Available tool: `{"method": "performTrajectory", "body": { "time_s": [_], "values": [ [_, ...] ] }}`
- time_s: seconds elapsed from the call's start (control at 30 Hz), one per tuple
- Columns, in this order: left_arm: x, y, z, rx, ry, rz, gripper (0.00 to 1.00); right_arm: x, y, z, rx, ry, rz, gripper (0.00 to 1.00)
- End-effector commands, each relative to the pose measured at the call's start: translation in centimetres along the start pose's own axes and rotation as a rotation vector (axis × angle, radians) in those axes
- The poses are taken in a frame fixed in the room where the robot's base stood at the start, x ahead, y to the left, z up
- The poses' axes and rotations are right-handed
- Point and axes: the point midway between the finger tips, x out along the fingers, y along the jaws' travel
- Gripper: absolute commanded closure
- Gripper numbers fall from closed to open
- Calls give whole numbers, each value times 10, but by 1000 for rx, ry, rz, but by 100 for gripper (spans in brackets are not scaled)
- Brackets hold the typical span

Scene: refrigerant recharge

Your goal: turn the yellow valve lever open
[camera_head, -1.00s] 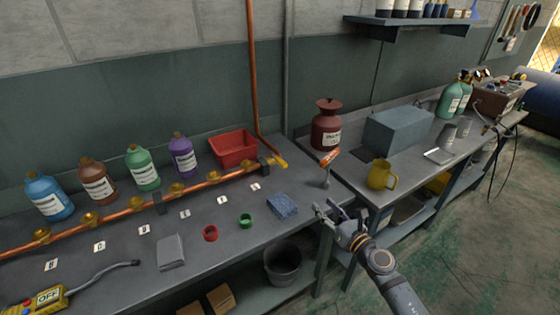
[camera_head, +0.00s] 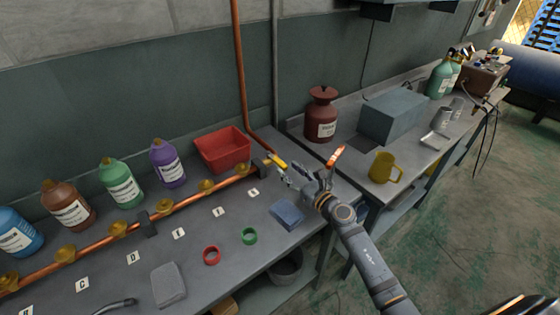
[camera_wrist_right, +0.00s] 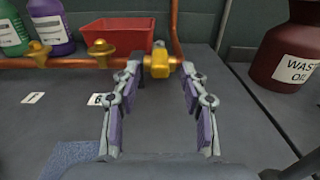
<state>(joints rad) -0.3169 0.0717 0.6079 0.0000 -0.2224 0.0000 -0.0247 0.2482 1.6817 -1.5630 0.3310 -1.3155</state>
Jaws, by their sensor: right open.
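The yellow valve lever (camera_head: 278,162) sits at the right end of the copper pipe, near the corner with the vertical copper pipe. In the right wrist view the yellow lever (camera_wrist_right: 157,62) is just beyond and between my open fingers, with no contact visible. My right gripper (camera_head: 289,178) is open and empty, low over the bench just in front of the lever. Its two fingers also show in the right wrist view (camera_wrist_right: 160,95), one on each side of the lever. My left gripper is not in view.
A red bin (camera_head: 222,150) stands behind the pipe. A blue cloth (camera_head: 287,214), a red ring (camera_head: 212,255) and a green ring (camera_head: 249,236) lie on the bench. A dark red waste oil jug (camera_head: 322,115) and an orange-handled tool (camera_head: 337,155) stand right of the lever.

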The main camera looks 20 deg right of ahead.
Motion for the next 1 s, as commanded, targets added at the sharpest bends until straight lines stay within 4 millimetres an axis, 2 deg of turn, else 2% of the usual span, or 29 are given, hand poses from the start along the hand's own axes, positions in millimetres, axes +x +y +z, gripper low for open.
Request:
{"method": "performTrajectory", "body": {
  "time_s": [0.1,0.3,0.63,0.93,1.0],
  "values": [
    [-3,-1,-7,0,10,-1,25,26,0,2,3,-2,-1,57],
    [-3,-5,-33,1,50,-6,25,50,0,0,0,-1,-1,57],
    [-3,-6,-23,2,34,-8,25,55,0,0,-1,1,0,57],
    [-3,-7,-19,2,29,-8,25,55,0,0,-1,1,0,97],
    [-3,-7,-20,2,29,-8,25,54,0,0,-1,1,0,100]
  ]
}}
